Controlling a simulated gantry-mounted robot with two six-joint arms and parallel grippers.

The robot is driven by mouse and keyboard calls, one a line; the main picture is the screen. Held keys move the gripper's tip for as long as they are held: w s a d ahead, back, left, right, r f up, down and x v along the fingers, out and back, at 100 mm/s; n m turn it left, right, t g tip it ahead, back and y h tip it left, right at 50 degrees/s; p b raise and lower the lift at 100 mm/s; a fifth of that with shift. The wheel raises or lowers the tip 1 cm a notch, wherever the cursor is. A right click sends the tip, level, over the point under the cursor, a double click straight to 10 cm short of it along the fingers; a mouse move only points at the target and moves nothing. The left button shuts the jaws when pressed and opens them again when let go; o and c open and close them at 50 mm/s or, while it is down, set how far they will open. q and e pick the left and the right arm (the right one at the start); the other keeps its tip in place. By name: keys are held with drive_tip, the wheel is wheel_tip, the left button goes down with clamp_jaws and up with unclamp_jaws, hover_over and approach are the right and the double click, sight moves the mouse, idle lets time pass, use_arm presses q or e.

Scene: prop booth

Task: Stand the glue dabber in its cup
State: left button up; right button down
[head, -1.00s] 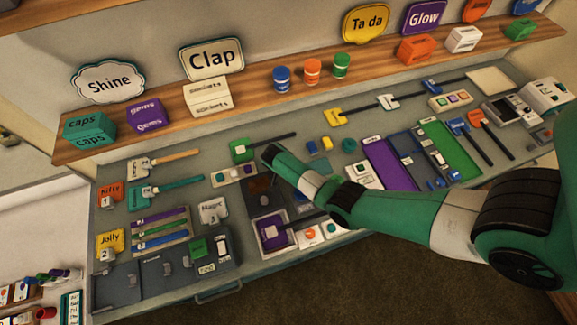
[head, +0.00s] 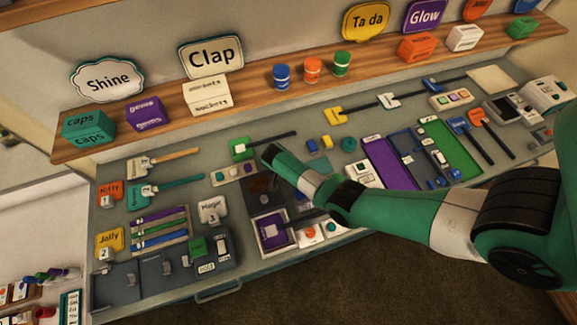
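I cannot make out for certain which small thing is the glue dabber or which is its cup. My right arm (head: 410,212) reaches in from the right over the middle of the bench, and its dark-ended tip (head: 270,156) is above the area below a green block (head: 242,149) with a black handle. The fingers of my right gripper cannot be made out, so its opening and any hold are unclear. My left gripper is not in view.
A wooden shelf (head: 240,97) carries signs, boxes and blue, orange and green tubs (head: 312,70). The bench holds a grey tray (head: 117,284), a purple panel (head: 388,163), a green panel (head: 452,148), handled paddles and small blocks. Free grey surface is narrow.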

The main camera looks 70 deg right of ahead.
drive_tip(key=shift+f, duration=0.45)
idle(0.7)
idle(1.0)
drive_tip(key=shift+c, duration=1.8)
unclamp_jaws()
wheel_tip(320, 180, up, 8)
drive_tip(key=p, duration=0.9)
